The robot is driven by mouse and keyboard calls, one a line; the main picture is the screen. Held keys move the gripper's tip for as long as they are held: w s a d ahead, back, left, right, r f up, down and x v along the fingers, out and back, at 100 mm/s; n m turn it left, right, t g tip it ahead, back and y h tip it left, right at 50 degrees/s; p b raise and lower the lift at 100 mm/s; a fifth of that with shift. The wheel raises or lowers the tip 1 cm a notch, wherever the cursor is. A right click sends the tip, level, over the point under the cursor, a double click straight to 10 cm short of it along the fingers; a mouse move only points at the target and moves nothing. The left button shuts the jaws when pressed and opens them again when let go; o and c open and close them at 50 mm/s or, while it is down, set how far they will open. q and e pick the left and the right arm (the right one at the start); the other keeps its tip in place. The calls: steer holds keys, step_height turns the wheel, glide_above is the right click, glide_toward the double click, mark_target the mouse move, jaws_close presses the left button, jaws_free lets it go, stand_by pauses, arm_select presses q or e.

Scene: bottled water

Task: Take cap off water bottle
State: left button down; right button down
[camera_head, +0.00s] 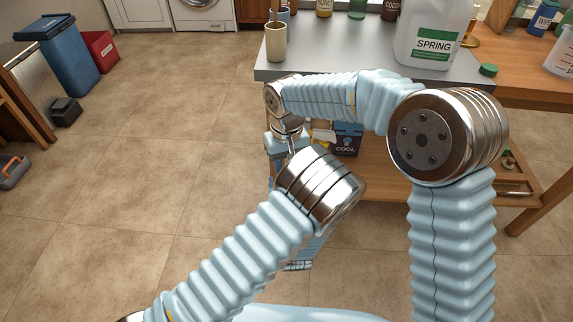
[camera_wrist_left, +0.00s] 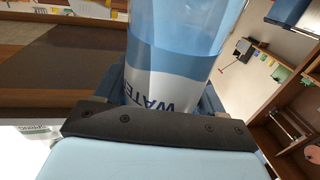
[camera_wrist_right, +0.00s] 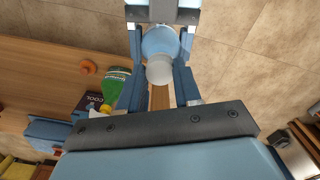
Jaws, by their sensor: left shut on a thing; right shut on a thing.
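A translucent blue water bottle (camera_wrist_left: 185,35) with a WATER label fills the middle of the left wrist view. My left gripper (camera_wrist_left: 163,88) is shut around its body; the bottle hides much of the fingers. In the right wrist view the bottle (camera_wrist_right: 160,42) shows end-on, with a pale whitish cap (camera_wrist_right: 159,71) toward my right palm. My right gripper (camera_wrist_right: 159,55) is shut on the bottle's cap end, its blue fingers on either side. I cannot tell exactly whether the fingertips touch cap or neck.
A grey-topped table (camera_head: 330,60) stands ahead, with a large SPRING jug (camera_head: 433,35), a green cap (camera_head: 488,70) and a beige cup (camera_head: 276,42). A dark COOL box (camera_head: 346,140) sits on the lower shelf. Blue (camera_head: 58,60) and red (camera_head: 101,52) bins stand left; floor between is free.

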steer(key=shift+r, duration=0.2)
steer(key=shift+r, duration=0.95)
steer(key=shift+r, duration=0.1)
